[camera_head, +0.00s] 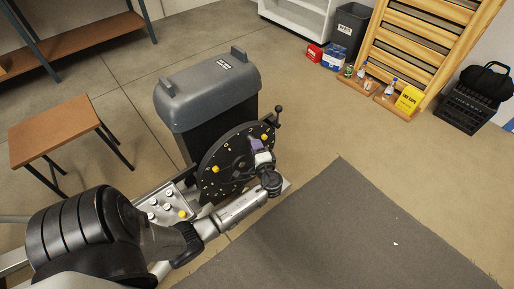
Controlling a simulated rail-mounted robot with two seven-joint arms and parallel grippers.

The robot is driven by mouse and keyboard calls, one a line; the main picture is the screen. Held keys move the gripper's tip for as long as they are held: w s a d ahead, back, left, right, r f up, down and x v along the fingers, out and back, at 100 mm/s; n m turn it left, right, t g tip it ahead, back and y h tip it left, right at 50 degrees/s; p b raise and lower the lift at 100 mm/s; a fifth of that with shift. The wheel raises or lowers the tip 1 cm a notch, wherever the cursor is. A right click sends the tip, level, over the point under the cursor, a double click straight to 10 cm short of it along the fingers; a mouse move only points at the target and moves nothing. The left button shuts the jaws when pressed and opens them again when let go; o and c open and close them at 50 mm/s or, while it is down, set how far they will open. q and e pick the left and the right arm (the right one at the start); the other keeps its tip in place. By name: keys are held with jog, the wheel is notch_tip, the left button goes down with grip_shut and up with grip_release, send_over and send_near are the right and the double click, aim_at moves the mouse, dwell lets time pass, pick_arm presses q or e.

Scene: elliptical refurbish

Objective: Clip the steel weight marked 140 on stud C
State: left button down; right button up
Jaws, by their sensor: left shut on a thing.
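A black disc (209,182) with pale marks stands upright at the front of the grey-topped machine. Yellow knobs (215,169) show on its left and near its upper right (264,137). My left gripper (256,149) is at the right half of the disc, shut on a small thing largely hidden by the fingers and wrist. No number on it is readable, and I cannot tell whether it touches a stud. The stud letters are too small to read; stud C cannot be picked out. My right gripper is not in view.
A metal tray (150,192) with several small pale-topped pieces and a yellow one lies left of the disc. A grey mat (350,235) covers the floor at right. A brown stool (55,127) stands left. Bins, bottles and a yellow sign (409,99) stand at the back right.

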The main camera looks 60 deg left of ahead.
pick_arm(q)
jog(key=c, duration=1.4)
grip_release()
jog(key=o, duration=0.6)
jog(key=shift+a, duration=0.2)
jog(key=shift+d, duration=0.1)
jog(key=shift+d, duration=0.1)
jog(key=shift+s+d+p, duration=0.4)
jog(key=shift+d+p, duration=0.3)
jog(key=shift+d, duration=1.55)
jog(key=shift+s+d+p, duration=0.4)
jog(key=shift+d+p, duration=0.3)
jog(key=shift+d, duration=1.5)
jog(key=shift+s+d+p, duration=0.4)
jog(key=shift+d+p, duration=0.3)
jog(key=shift+d, duration=1.55)
